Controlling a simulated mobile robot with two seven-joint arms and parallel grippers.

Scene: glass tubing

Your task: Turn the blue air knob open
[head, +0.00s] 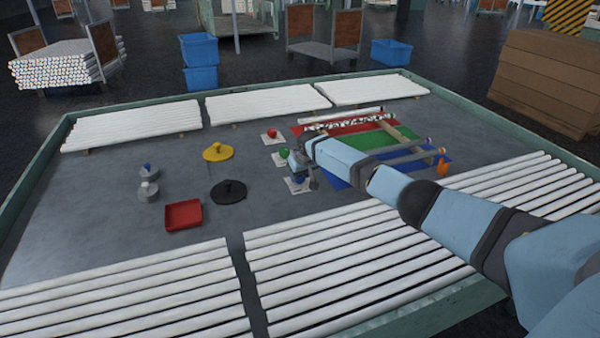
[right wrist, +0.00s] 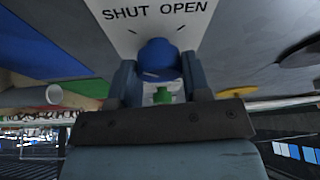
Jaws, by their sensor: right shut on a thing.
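The blue air knob (right wrist: 158,60) sits on a white plate (right wrist: 125,18) printed with SHUT and OPEN. My right gripper (right wrist: 160,75) has one finger on each side of the knob and is shut on it. In the head view the right gripper (head: 303,168) is at the nearest of the white valve plates (head: 293,187), and it partly hides the blue knob (head: 298,177). The knob's pointer is not clear enough to read. My left gripper is not in view.
A green knob (head: 283,152) and a red knob (head: 271,133) stand on plates behind. A black disc (head: 228,193), a yellow disc (head: 217,153) and a red tray (head: 183,215) lie to the left. White tubes (head: 340,260) line the table's front. Coloured mats lie to the right.

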